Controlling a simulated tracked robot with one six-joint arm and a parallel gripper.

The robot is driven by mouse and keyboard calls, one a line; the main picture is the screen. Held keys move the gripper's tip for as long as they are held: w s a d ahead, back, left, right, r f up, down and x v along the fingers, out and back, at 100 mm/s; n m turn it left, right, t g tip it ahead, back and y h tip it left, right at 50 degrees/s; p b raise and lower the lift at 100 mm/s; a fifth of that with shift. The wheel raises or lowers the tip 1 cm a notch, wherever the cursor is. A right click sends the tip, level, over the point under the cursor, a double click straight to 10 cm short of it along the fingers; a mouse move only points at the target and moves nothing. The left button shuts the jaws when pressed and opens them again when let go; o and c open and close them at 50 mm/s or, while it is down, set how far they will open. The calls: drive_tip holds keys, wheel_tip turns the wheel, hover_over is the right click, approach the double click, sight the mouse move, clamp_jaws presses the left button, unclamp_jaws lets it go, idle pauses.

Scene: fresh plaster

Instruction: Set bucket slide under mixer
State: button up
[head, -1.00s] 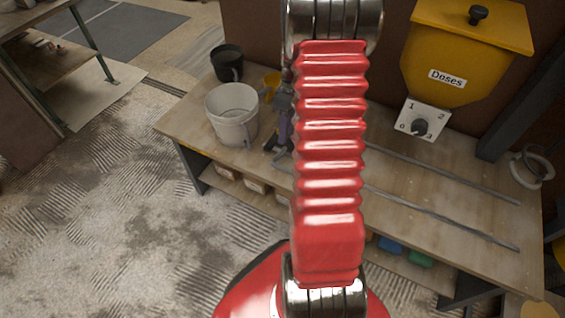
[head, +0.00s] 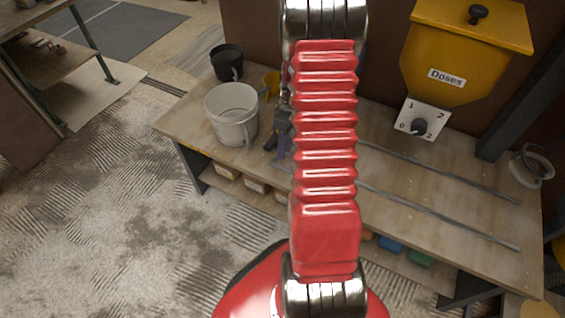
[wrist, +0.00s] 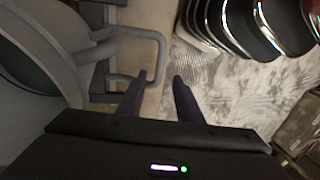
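A pale grey bucket (head: 226,101) stands upright at the left end of the bench, its handle on the right side, toward my gripper (head: 270,146). In the wrist view the bucket (wrist: 35,75) fills the left side and its looped handle (wrist: 158,52) reaches toward the fingertips. My gripper (wrist: 160,77) is open, with a gap between its two dark fingers and nothing held. The left fingertip is close to the handle; I cannot tell if they touch. Two metal rails (head: 440,217) run along the bench to the right. My red arm hides part of the bench. No mixer is clearly visible.
A yellow hopper marked Doses (head: 455,55) with a dial (head: 422,120) is at the back right. Bins sit on the shelf below. The bench around the rails is clear.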

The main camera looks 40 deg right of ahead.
sight(282, 167)
drive_tip(key=f, duration=0.2)
drive_tip(key=a+f, duration=0.1)
drive_tip(key=f, duration=0.4)
drive_tip(key=shift+s+a+f, duration=0.15)
drive_tip(key=shift+s+a, duration=0.05)
drive_tip(key=shift+s, duration=0.05)
drive_tip(key=shift+c, duration=0.4)
clamp_jaws()
drive_tip(key=shift+a, duration=0.2)
drive_tip(key=shift+d, duration=0.1)
